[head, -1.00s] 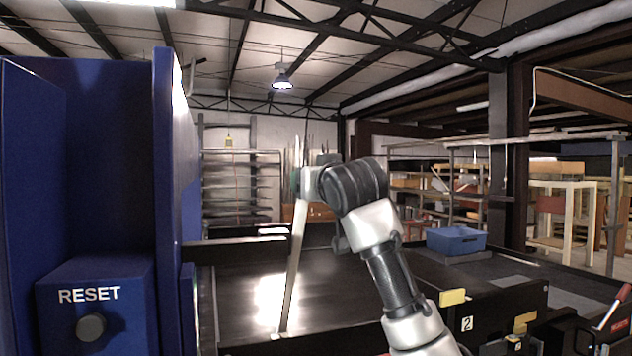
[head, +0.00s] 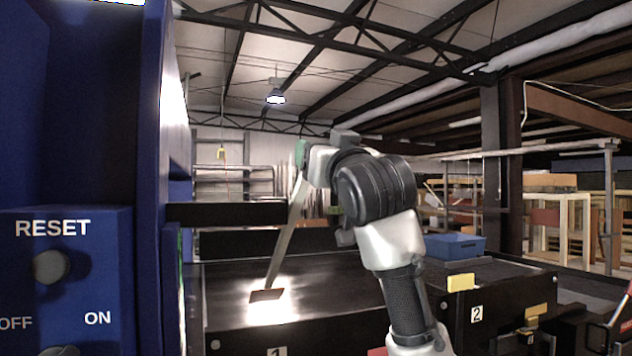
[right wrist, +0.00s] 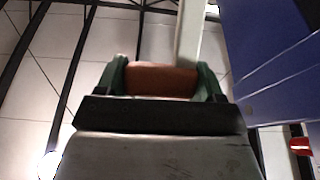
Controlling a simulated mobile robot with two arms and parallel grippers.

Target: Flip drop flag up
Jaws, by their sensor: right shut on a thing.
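My right gripper (right wrist: 162,82) has green fingers and is shut on an orange-brown piece (right wrist: 160,80) in the right wrist view. A pale bar (right wrist: 189,35) extends from behind that piece. In the head view my right gripper (head: 301,158) is above the black conveyor (head: 340,280), and the pale bar (head: 286,232) slants down from it. A small brown plate (head: 266,295) shows at the bar's lower end, over the bright glare on the belt. I cannot tell whether it touches the belt, or which part is the drop flag. My left gripper is not in view.
A tall blue cabinet with a RESET panel (head: 75,290) stands close on the left. Yellow tabs (head: 460,282) and numbered plates (head: 477,314) line the conveyor's front side at the right. A blue bin (head: 455,246) sits behind. Racks stand at the back.

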